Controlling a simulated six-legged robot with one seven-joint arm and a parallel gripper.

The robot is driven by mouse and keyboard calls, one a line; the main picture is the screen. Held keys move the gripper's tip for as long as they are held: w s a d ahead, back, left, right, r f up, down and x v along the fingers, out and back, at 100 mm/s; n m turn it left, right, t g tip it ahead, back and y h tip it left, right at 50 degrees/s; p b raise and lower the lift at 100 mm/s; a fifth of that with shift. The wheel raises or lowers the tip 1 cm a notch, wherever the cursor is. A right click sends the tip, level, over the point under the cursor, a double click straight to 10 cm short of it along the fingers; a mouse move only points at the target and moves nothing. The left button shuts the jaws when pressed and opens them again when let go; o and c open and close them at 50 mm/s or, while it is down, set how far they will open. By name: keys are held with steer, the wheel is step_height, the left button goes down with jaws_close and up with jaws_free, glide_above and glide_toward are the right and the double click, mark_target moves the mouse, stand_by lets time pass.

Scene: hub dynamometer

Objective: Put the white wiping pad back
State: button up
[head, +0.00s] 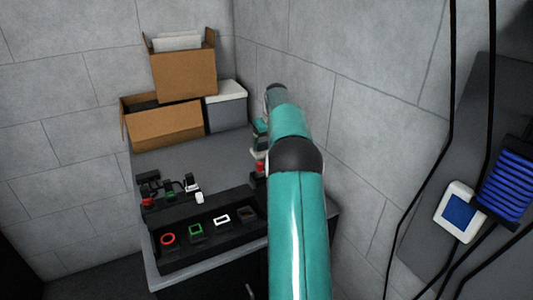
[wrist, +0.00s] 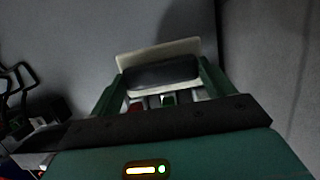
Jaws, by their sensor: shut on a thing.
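In the wrist view my gripper (wrist: 162,88) has its two green fingers on either side of a white pad (wrist: 158,50) with a dark block on its near face. The pad is held up between the fingers. In the head view my teal arm hides most of the gripper (head: 260,145), which is over the right part of the bench; the pad cannot be made out clearly there. A black rack (head: 210,238) at the bench front has a red ring (head: 168,239), a green square frame (head: 195,230), a white rectangular frame (head: 221,219) and a dark slot (head: 247,213).
Behind the rack stand small black holders with red, green and white parts (head: 170,194). Two cardboard boxes (head: 165,125) and a grey bin with a white lid (head: 226,108) are at the back. Bare grey bench top (head: 195,155) lies between. A wall closes the right side.

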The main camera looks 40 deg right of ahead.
steer(key=f, duration=0.1)
steer(key=w+d+f, duration=0.2)
steer(key=f, duration=0.1)
steer(key=shift+w+d, duration=0.15)
steer(key=shift+w, duration=0.1)
steer(key=shift+w+d+f, duration=0.1)
steer(key=shift+f, duration=1.6)
steer(key=o, duration=0.9)
steer(key=v, duration=1.2)
